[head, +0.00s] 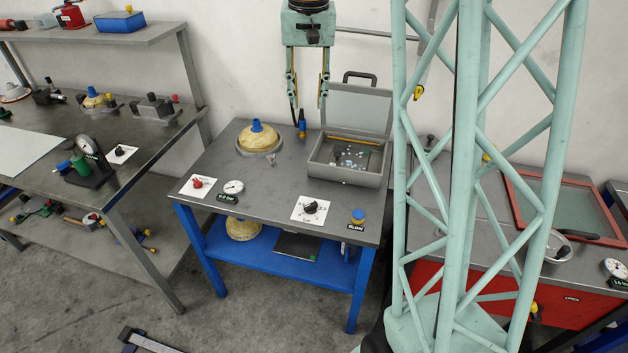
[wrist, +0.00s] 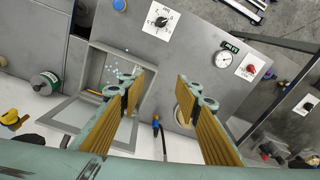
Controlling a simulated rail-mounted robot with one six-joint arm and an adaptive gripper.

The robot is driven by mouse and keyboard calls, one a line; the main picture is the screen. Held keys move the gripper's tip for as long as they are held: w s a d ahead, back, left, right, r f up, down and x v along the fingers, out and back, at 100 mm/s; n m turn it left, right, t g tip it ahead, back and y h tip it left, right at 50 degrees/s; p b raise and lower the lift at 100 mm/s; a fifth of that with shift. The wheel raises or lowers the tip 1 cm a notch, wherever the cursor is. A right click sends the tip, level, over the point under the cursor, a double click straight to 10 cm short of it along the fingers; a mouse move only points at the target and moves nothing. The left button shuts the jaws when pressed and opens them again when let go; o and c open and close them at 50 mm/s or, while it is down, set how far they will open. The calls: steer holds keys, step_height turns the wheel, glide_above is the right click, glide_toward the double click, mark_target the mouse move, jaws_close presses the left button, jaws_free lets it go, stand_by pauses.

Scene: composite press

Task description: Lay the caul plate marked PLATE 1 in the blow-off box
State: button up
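The blow-off box (head: 345,178) is a grey box on the right of the middle table, its lid (head: 358,108) standing open. Pale flecks and a darker area show on its floor. The box also shows at left in the wrist view (wrist: 87,68). I cannot read PLATE 1 anywhere; a dark flat plate (head: 296,246) with a small green mark lies on the blue lower shelf, and I cannot tell whether it is the caul plate. My gripper (head: 308,104) is open and empty above the back of the table, left of the lid; both fingers show apart in the wrist view (wrist: 158,92).
A yellowish dome with a blue top (head: 257,138) stands at the table's back left. A small blue-and-yellow nozzle (head: 302,124) is beside the box. Dials (head: 311,207) and a BLOW button (head: 358,216) line the front. A red-framed panel (head: 570,205) is at right. The table's middle is clear.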

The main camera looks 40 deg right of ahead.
steer(key=s+a+r+n+t, duration=0.1)
steer(key=s+a+r+n, duration=0.2)
steer(key=s+a+r, duration=0.85)
steer(key=s+a+n, duration=0.1)
steer(key=s+a, duration=0.3)
steer(key=s, duration=0.5)
steer(key=s+a+n+t, duration=0.1)
steer(key=s+a, duration=0.4)
steer(key=s, duration=0.4)
steer(key=s+a+n, duration=0.2)
steer(key=s+a, duration=0.2)
steer(key=s, duration=0.4)
steer(key=shift+s+a+f+t, duration=0.2)
steer(key=shift+s+a+t, duration=0.2)
steer(key=shift+d, duration=0.1)
